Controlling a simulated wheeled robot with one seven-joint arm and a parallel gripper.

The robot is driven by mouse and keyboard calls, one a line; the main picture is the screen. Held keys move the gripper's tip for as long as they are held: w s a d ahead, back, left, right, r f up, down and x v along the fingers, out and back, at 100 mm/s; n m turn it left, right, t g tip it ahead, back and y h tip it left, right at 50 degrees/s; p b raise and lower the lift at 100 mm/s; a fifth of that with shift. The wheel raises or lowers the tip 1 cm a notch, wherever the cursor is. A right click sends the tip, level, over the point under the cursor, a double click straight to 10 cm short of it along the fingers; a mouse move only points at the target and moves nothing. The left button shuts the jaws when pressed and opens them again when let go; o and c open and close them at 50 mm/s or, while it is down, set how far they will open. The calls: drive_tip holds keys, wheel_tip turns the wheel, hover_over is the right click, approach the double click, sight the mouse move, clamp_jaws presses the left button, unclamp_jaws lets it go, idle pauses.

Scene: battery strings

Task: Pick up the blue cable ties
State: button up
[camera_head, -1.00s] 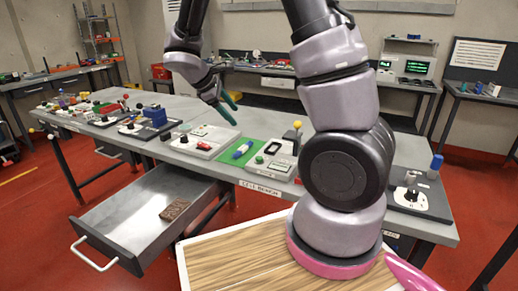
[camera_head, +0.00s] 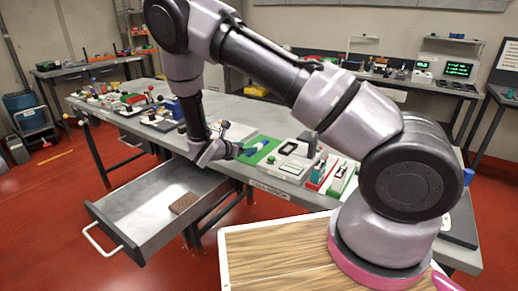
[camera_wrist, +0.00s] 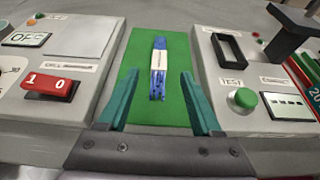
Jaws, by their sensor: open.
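The blue cable ties (camera_wrist: 158,70) are a narrow blue bundle with a pale band around the middle. They lie lengthwise on a green mat (camera_wrist: 176,108) in the wrist view, centred between my fingers. In the head view the ties (camera_head: 259,146) show as a small blue patch on the green mat, partly hidden by my gripper. My gripper (camera_wrist: 160,105) is open and empty, its two teal fingers on either side of the near part of the mat. The fingers point toward the ties from the near side.
A grey device with a red switch (camera_wrist: 50,84) stands left of the mat. A device with a green button (camera_wrist: 243,98) and a raised black part stands at right. An open drawer (camera_head: 150,215) holding a brown block (camera_head: 183,203) juts out below the bench.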

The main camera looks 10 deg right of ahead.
drive_tip(key=x, duration=0.7)
drive_tip(key=shift+w+f, duration=0.1)
drive_tip(key=shift+f, duration=0.05)
clamp_jaws()
